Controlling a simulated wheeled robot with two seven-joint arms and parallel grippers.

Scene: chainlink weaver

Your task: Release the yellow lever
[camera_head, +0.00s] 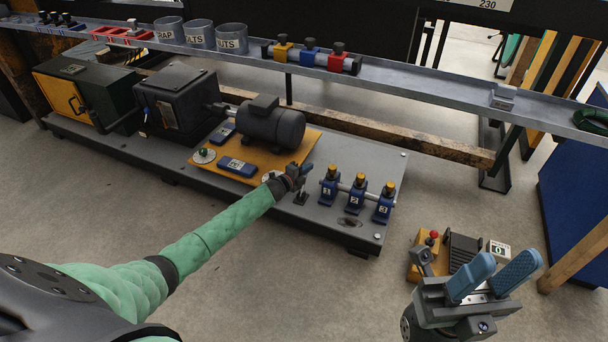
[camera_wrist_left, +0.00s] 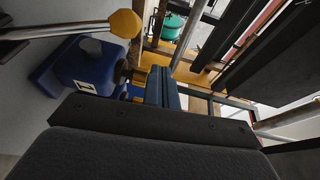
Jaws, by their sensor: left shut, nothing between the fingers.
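Three blue clamp blocks, numbered 1 (camera_head: 328,190), 2 (camera_head: 354,201) and 3 (camera_head: 382,211), stand on the grey base plate (camera_head: 270,212). My right gripper (camera_head: 492,276) is open and empty at the lower right.
A dark motor (camera_head: 271,125) sits on a yellow plate (camera_head: 205,172) left of the blocks. A small black lever (camera_head: 300,199) stands near block 1. A grey rail (camera_head: 420,85) with cups runs behind. A yellow box with a red button (camera_head: 427,258) lies near my right gripper.

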